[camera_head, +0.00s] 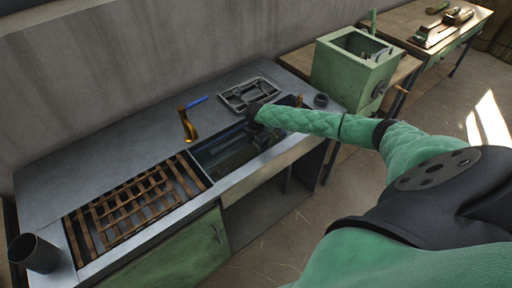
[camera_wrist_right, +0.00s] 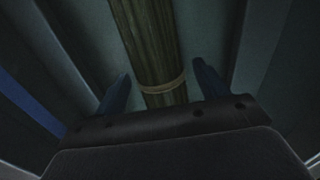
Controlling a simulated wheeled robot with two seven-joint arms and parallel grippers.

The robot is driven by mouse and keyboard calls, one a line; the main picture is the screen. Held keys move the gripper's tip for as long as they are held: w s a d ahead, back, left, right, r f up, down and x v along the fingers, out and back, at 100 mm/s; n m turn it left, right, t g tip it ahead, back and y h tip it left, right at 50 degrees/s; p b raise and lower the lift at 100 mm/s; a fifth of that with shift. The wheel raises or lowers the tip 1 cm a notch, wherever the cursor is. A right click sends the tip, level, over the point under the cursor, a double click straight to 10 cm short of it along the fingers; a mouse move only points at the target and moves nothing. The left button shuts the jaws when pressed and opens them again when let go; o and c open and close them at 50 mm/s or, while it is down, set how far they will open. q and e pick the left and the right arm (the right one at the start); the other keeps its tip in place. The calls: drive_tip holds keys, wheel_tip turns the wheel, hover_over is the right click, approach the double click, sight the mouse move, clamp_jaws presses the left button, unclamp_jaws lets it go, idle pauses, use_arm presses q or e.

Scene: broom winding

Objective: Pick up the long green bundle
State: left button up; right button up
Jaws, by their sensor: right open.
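The long green bundle (camera_wrist_right: 150,45) shows in the right wrist view as a dark olive bundle of stalks with a tan band around it. It lies in the dim sink basin (camera_head: 208,178), where the head view does not show it clearly. My right gripper (camera_wrist_right: 160,80) is open, with one finger on each side of the bundle near the band. Whether the fingers touch it I cannot tell. In the head view my right gripper (camera_head: 262,132) reaches down into the basin's right end. My left gripper is not in view.
A wooden slatted rack (camera_head: 130,208) lies left of the basin. A brass tap with a blue handle (camera_head: 188,122) stands behind it. A metal frame (camera_head: 248,93) lies on the counter. A green box machine (camera_head: 350,75) stands right. A dark cup (camera_head: 35,252) is front left.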

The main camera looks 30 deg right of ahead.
drive_tip(key=shift+f, duration=0.1)
drive_tip(key=c, duration=1.1)
